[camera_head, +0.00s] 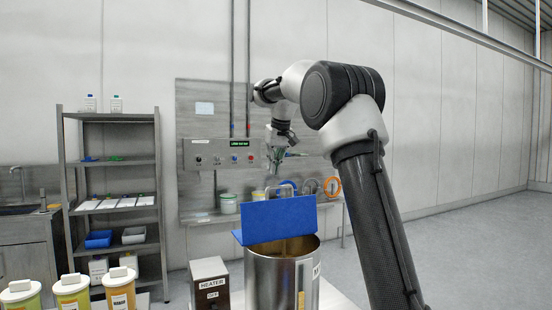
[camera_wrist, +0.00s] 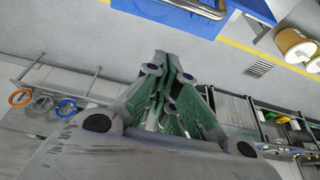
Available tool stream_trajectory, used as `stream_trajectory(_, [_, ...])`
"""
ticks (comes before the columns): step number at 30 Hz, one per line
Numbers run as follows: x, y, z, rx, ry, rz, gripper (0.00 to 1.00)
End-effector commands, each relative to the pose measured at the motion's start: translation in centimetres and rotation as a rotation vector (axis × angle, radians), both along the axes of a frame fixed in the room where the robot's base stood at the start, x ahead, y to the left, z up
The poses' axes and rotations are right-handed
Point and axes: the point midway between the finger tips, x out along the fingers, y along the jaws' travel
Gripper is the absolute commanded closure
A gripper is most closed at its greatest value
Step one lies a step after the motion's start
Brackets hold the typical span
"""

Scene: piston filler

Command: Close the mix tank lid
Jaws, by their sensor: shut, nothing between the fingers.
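The mix tank (camera_head: 272,279) is a steel cylinder at the bottom centre of the head view. Its blue lid (camera_head: 278,221) stands raised at the rim, and part of the brownish inside shows below it. A metal handle (camera_head: 286,187) shows at the lid's top edge. In the wrist view the blue lid (camera_wrist: 180,17) and its handle (camera_wrist: 205,8) are at the top edge. My gripper (camera_head: 278,170) is above and behind the lid in the picture, apart from it. Its fingertips (camera_wrist: 165,60) are together and empty.
A heater box (camera_head: 209,284) stands left of the tank. Several lidded containers (camera_head: 72,291) are at the lower left. A shelf rack (camera_head: 112,163) stands behind them, and a control panel (camera_head: 222,153) is on the back wall. Floor at the right is clear.

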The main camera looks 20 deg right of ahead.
Motion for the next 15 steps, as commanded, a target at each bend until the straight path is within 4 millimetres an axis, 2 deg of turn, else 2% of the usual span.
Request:
stream_trajectory(6, [1.6,0.0,-4.3,0.0,0.002,0.0,1.0])
stream_trajectory(9, [-0.4,0.0,-3.9,0.0,-0.003,0.0,1.0])
stream_trajectory(15, [-2.2,0.0,-4.0,0.0,-0.001,0.0,1.0])
